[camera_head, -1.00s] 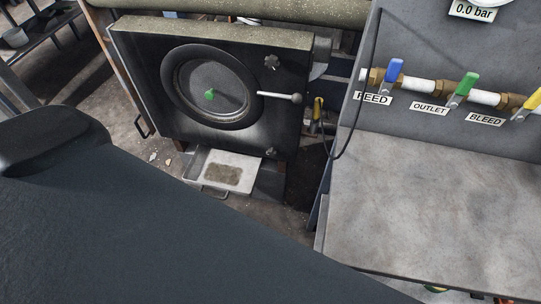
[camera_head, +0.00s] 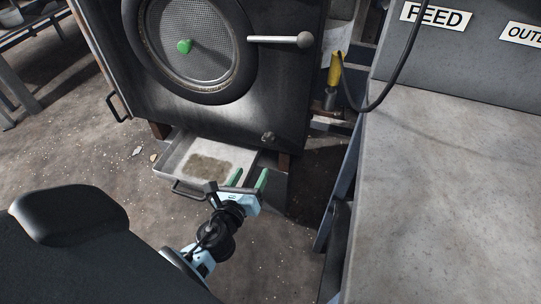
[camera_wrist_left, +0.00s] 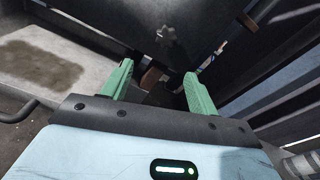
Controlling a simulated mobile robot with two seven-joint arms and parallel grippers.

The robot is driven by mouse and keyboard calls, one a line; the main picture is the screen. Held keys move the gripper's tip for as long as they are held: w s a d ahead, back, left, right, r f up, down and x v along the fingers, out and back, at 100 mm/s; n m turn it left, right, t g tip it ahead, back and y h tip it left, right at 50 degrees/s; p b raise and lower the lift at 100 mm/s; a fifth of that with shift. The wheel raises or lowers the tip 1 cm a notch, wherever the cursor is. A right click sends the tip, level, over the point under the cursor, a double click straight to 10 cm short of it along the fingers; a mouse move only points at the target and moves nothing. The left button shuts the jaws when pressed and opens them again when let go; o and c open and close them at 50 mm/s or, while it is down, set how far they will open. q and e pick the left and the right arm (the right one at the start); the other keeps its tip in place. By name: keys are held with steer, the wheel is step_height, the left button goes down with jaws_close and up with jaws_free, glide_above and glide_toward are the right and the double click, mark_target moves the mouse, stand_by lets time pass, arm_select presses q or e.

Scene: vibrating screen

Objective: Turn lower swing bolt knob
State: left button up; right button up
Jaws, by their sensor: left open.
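The lower swing bolt knob (camera_head: 268,137) is a small grey lobed knob at the lower right of the dark screen door (camera_head: 285,80). In the left wrist view the knob (camera_wrist_left: 166,35) shows ahead, beyond and between the fingertips. My left gripper (camera_head: 250,178) is open and empty, below the knob and a little to its left in the head view. Its green fingers point up toward the knob and are apart from it. In the left wrist view the gripper (camera_wrist_left: 158,78) shows both fingers spread. My right gripper is not in view.
A metal tray (camera_head: 172,160) with a damp patch juts out under the door, close by my left gripper. A lever handle (camera_head: 280,40) sticks out above the knob. A grey bench (camera_head: 450,170) stands at the right, with a cable (camera_head: 385,95) hanging near its edge.

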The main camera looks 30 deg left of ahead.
mark_target(268, 141)
arm_select(q)
steer(key=w+m+b, duration=0.1)
steer(key=w, duration=0.2)
steer(key=w+a+m+b, duration=0.1)
steer(key=w, duration=0.3)
steer(key=w+a+m+t+b, duration=0.1)
steer(key=w, duration=0.3)
steer(key=shift+w+a+r+y, duration=0.15)
steer(key=shift+w+a+y, duration=0.05)
steer(key=shift+w+y, duration=0.1)
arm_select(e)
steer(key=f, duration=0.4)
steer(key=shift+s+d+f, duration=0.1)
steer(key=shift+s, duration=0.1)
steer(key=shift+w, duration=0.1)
arm_select(q)
steer(key=shift+c, duration=0.2)
steer(key=c, duration=0.9)
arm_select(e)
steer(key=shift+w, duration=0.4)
